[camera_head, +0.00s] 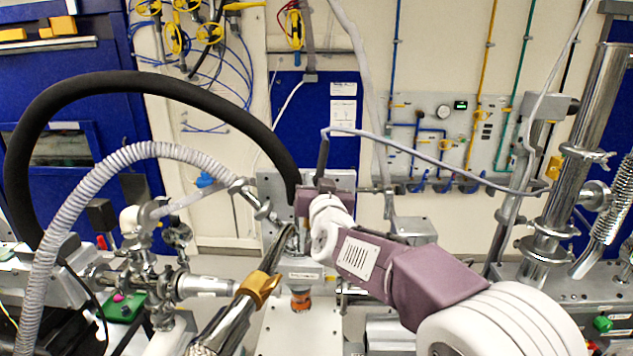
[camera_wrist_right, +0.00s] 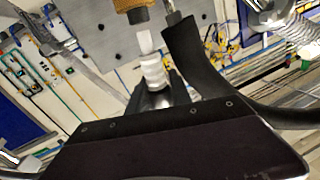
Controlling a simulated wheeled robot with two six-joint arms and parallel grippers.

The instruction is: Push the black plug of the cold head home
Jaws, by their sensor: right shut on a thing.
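My right gripper (camera_head: 322,192) is at the cold head in the middle of the head view, its arm coming from the lower right. In the right wrist view, the dark gripper (camera_wrist_right: 155,100) is near a pale ribbed piece (camera_wrist_right: 152,73) and a brass-coloured knurled collar (camera_wrist_right: 130,5). My left gripper is not in view.
A thick black hose (camera_head: 150,84) arches in from the left and ends close beside my right gripper. A pale corrugated hose (camera_head: 85,190) and a polished tube with a gold band (camera_head: 258,287) stand left of it. Steel vacuum pipes (camera_head: 565,190) stand at right.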

